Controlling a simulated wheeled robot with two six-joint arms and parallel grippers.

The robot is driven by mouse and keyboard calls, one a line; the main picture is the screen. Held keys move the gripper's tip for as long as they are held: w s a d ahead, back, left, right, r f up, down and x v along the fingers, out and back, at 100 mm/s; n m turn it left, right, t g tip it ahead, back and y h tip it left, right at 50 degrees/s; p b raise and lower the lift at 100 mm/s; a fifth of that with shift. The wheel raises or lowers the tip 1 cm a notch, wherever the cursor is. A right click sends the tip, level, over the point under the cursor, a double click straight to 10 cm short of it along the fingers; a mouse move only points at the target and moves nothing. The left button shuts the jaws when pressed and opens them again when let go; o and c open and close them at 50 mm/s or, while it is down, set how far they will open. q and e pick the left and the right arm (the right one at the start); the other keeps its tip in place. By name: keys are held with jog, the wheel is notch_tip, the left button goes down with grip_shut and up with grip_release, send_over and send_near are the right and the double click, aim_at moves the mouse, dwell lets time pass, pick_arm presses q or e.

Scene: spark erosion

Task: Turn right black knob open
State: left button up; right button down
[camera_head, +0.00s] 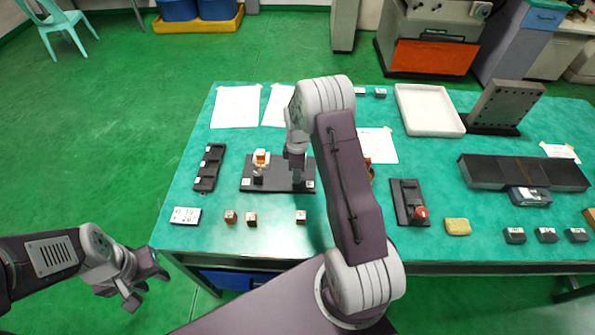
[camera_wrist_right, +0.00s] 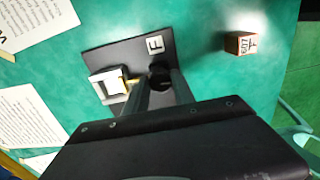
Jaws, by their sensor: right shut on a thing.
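A black base plate (camera_head: 277,188) lies on the green table; white labels sit along its front edge. My right gripper (camera_head: 298,180) reaches down over its right part. In the right wrist view the jaws (camera_wrist_right: 160,88) are shut on a small black knob (camera_wrist_right: 160,72), which they partly hide. A pale square-framed part (camera_wrist_right: 110,86) with a yellowish piece stands beside it, near an "F" label (camera_wrist_right: 154,45). A white and orange fitting (camera_head: 260,160) stands on the plate's left part in the head view. My left gripper (camera_head: 147,289) is open and empty, off the table's front left.
Small brown blocks (camera_head: 251,219) and a white display (camera_head: 185,215) lie in front of the plate. A black rack (camera_head: 208,168) is to the left. A black fixture with a red knob (camera_head: 419,213) and a yellow sponge (camera_head: 457,227) are to the right.

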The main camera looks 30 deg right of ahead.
jog(key=shift+w+r+n, duration=0.1)
jog(key=shift+n, duration=0.7)
jog(key=c, duration=1.1)
grip_release()
jog(key=shift+o, duration=0.2)
notch_tip(320, 180, up, 9)
